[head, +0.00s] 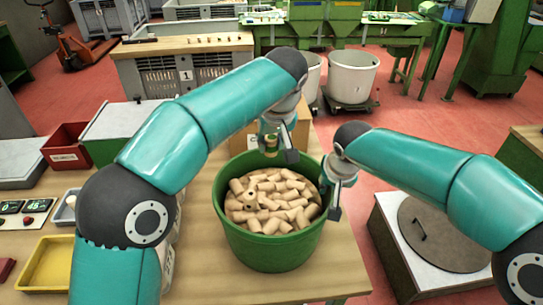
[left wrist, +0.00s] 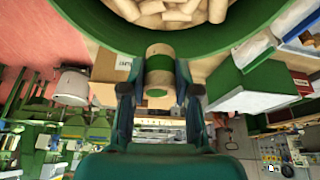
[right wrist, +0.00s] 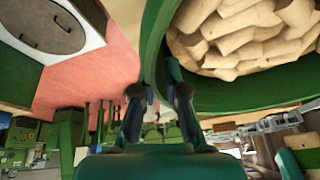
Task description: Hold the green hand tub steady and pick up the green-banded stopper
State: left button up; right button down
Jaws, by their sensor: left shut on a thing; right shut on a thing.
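The green hand tub (head: 270,252) stands upright on the wooden table, full of plain cork stoppers (head: 262,198). My left gripper (head: 271,150) is shut on the green-banded stopper (left wrist: 160,64) and holds it above the tub's far rim. The stopper is a pale cork with a green band around it, clear between the fingers in the left wrist view. My right gripper (head: 334,192) is shut on the tub's right wall, with the rim between its fingers. In the right wrist view the tub (right wrist: 154,45) runs between those fingers; the exact contact is partly hidden.
A cardboard box (head: 299,128) stands behind the tub. A yellow tray (head: 47,262), a red bin (head: 65,152) and a green-sided box (head: 118,125) are at the left. A grey lid (head: 440,235) lies at the right, off the table. The table front is clear.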

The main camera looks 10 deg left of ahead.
dwell(0.3)
jog(key=c, duration=1.1)
grip_release()
jog(key=shift+c, duration=0.2)
